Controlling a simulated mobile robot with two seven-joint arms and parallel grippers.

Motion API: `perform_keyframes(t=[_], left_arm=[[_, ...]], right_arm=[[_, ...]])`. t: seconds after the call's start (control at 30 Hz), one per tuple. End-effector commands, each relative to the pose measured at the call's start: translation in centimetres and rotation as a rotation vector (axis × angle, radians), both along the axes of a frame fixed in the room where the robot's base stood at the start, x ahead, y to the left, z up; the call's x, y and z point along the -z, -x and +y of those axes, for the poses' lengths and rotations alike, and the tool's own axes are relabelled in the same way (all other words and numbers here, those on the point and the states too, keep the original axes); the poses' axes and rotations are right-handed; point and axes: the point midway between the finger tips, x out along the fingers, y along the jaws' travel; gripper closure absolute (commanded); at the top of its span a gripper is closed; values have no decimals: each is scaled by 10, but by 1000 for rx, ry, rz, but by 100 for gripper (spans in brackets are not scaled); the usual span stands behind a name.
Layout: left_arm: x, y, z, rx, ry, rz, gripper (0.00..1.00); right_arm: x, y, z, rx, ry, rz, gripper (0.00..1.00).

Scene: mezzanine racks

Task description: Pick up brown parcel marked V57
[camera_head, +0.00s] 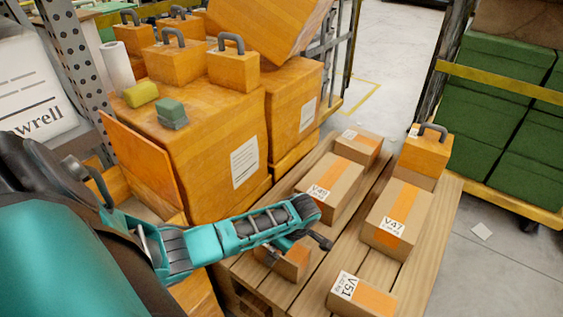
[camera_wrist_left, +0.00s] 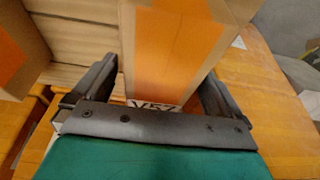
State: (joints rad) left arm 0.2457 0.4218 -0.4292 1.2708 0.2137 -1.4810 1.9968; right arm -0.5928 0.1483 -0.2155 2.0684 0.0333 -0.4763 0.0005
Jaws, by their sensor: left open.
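The brown parcel marked V57 (camera_wrist_left: 172,55) has an orange band and lies between the fingers of my left gripper (camera_wrist_left: 157,78) in the left wrist view. Its label shows partly above the gripper's palm edge. In the head view the parcel (camera_head: 292,264) is on the wooden pallet, mostly hidden under my left gripper (camera_head: 298,242). The gripper is open, with a finger on either side of the parcel. I cannot tell whether the fingers touch it. My right gripper is not in view.
Parcels V49 (camera_head: 331,189), V47 (camera_head: 396,218) and V51 (camera_head: 361,296) stand nearby on the pallet (camera_head: 432,222). A big orange crate (camera_head: 205,150) stands close behind on the left. An orange handled case (camera_head: 424,155) sits at the back right.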

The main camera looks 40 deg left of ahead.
Motion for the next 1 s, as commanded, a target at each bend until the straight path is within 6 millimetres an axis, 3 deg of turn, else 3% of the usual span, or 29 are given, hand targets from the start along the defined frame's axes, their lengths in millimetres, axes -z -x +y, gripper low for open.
perform_keyframes(t=[0.03, 0.1, 0.37, 1.0], left_arm=[[13, 0, 3, 0, -3, 1, 0], [20, 0, 6, 0, -2, 0, 0], [20, 1, 7, 0, 0, -1, 0], [21, 1, 6, 0, 0, -1, 61]], right_arm=[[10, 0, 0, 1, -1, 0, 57], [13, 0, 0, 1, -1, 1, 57], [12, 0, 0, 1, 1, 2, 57], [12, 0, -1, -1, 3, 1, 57]])
